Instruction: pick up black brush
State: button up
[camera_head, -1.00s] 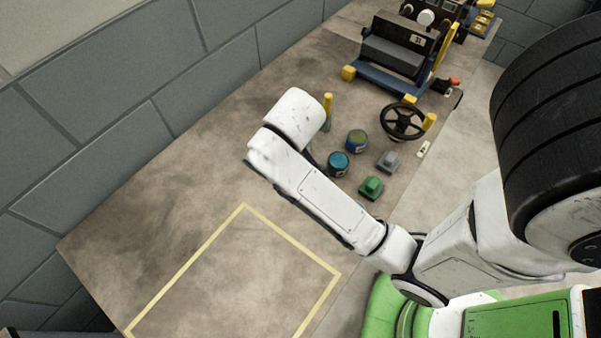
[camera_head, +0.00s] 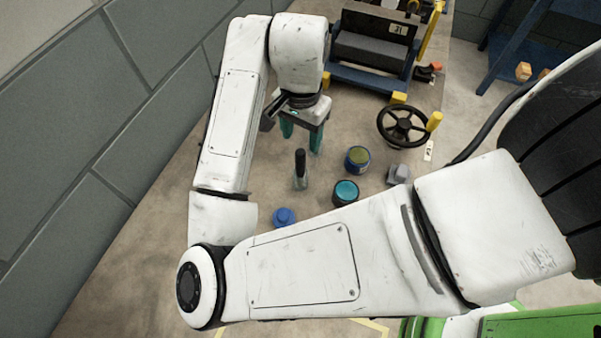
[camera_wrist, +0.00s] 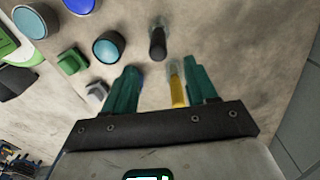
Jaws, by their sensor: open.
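The black brush (camera_head: 300,168) stands upright on the worktop in the head view, dark handle up. In the wrist view it shows end-on as a black handle (camera_wrist: 157,44), beyond the fingertips near the top. My gripper (camera_head: 302,139) is open with teal fingers pointing down, behind the brush in the head view and apart from it. In the wrist view, the gap between the fingers (camera_wrist: 164,73) frames a yellow-handled brush (camera_wrist: 178,88), nearer to the right finger. I cannot tell whether they touch. That brush is hidden in the head view.
A teal can (camera_head: 345,193) and an olive-topped can (camera_head: 357,159) stand right of the black brush. A grey block (camera_head: 397,173), a blue item (camera_head: 284,217) and a black handwheel (camera_head: 402,126) are nearby. A wall (camera_head: 100,110) rises at left.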

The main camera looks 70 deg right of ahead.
aim_at(301, 163)
jog(key=f, duration=1)
jog(key=shift+a+f, duration=0.25)
jog(key=shift+c, duration=0.2)
grip_shut()
